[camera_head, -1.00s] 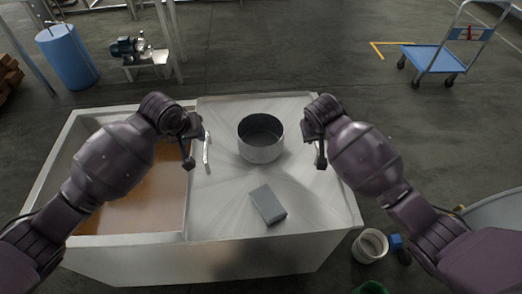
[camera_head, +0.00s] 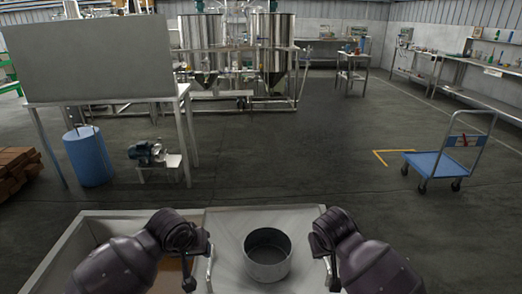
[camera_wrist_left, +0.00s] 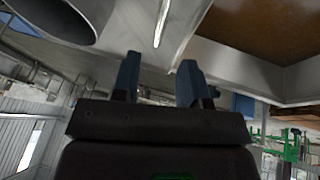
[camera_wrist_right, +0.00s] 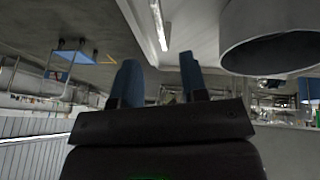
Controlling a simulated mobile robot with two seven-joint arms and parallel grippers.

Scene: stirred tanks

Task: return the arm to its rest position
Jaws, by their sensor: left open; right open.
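My left gripper (camera_head: 190,281) is at the left of the grey pot (camera_head: 268,258) in the head view. It is open and empty, and its two blue fingers (camera_wrist_left: 157,78) show apart in the left wrist view. My right gripper (camera_head: 332,281) is at the right of the pot. It is open and empty too, with its fingers (camera_wrist_right: 158,82) apart in the right wrist view. The pot stands on the metal worktop (camera_head: 225,222) between the grippers, touched by neither. The pot also shows in the left wrist view (camera_wrist_left: 62,14) and right wrist view (camera_wrist_right: 268,38).
A basin (camera_head: 62,247) with brown content adjoins the worktop at left. Beyond are a blue barrel (camera_head: 88,156), a pump (camera_head: 147,153), a large grey panel (camera_head: 90,58), steel tanks (camera_head: 272,45) and a blue trolley (camera_head: 437,164). The floor between is open.

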